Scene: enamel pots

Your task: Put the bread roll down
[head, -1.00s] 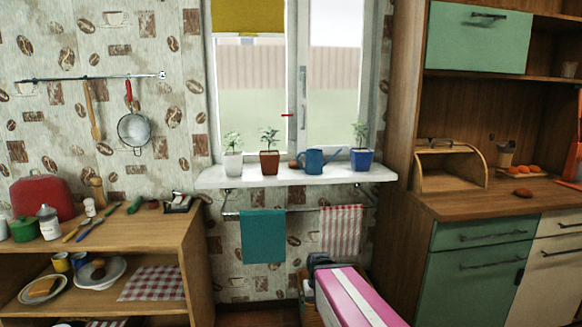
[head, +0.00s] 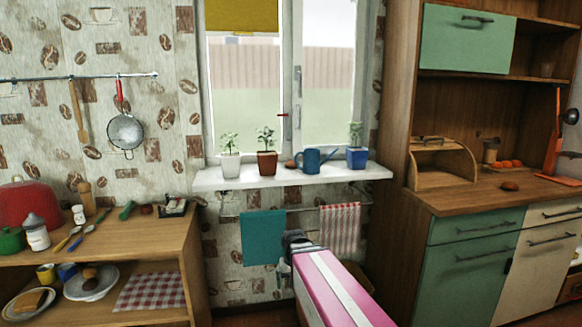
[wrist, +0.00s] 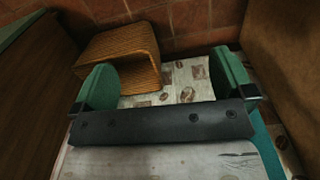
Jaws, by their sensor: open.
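My gripper (head: 287,268) is low in front of the window wall, below the towels, at the end of my pink and white arm. In the wrist view my gripper (wrist: 163,85) has its two green fingers wide apart with nothing between them. A brown roll-shaped piece (head: 510,187) lies on the right wooden counter, well away from my gripper. Another brown roll-like thing (head: 89,273) lies in the white bowl on the left shelf. I cannot tell for sure which of these is the bread roll.
A wicker basket (wrist: 120,55) stands near the fingers in the wrist view. A bread box (head: 443,166) and several orange pieces (head: 506,164) are on the right counter (head: 455,200). The windowsill (head: 300,178) holds plants and a blue watering can (head: 313,160). The left shelf unit (head: 150,240) is cluttered.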

